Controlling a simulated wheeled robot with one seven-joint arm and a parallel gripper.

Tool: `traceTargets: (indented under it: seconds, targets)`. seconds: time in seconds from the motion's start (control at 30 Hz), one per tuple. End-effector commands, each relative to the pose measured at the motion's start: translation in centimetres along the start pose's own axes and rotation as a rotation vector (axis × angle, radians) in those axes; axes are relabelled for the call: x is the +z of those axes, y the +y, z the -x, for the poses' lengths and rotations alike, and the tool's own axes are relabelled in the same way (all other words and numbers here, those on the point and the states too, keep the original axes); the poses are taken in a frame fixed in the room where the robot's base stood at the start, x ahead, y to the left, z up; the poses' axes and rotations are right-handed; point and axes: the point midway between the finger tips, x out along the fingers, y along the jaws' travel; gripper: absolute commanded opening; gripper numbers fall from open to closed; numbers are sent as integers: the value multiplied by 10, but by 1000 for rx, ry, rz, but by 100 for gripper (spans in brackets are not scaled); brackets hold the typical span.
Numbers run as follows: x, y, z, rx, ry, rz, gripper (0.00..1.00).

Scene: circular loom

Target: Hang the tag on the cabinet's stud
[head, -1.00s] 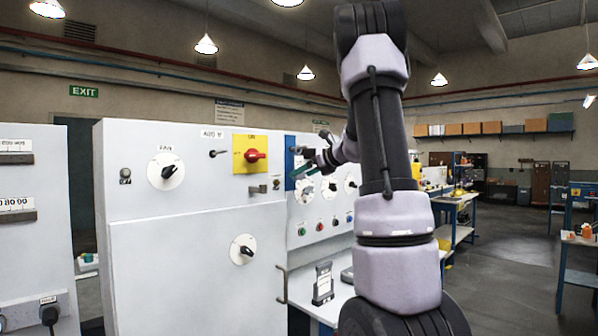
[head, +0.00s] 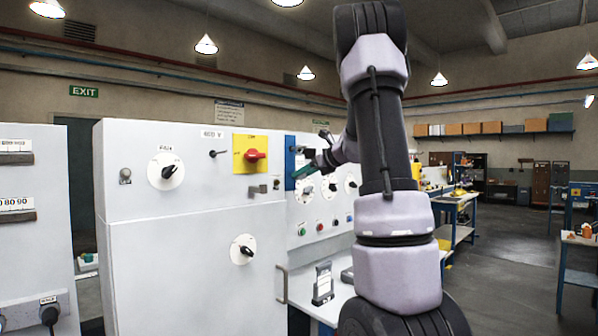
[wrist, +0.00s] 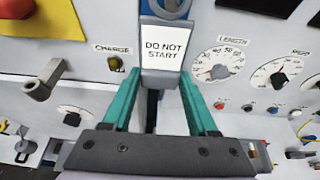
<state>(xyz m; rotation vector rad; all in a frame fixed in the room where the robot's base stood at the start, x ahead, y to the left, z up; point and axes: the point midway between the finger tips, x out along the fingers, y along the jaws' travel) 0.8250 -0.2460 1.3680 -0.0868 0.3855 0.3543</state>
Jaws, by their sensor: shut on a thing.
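The tag faces the camera in front of the cabinet panel (wrist: 110,25). In the head view, my gripper (head: 304,171) is at the blue strip on the cabinet (head: 190,245). The tag is not clear there. I cannot tell which fitting is the stud, nor whether the tag touches it.
A grey protruding handle (wrist: 43,82) and the CHARGE knob (wrist: 116,63) are left of the tag. A LENGTH dial (wrist: 218,68) is to its right. A red switch on a yellow plate (head: 251,154) is left of my gripper. A bench top (head: 315,290) lies below.

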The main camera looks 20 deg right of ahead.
Motion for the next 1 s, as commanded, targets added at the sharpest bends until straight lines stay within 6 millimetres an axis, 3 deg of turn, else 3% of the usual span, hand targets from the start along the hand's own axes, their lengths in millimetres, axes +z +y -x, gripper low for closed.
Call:
traceTargets:
  seconds: [0.47, 0.83, 1.0]
  targets:
    - [-1, 0, 13, 0, 0, 0, 0]
    - [-11, 0, 50, -1, -2, -1, 0]
    - [-14, 1, 57, 1, 0, 0, 0]
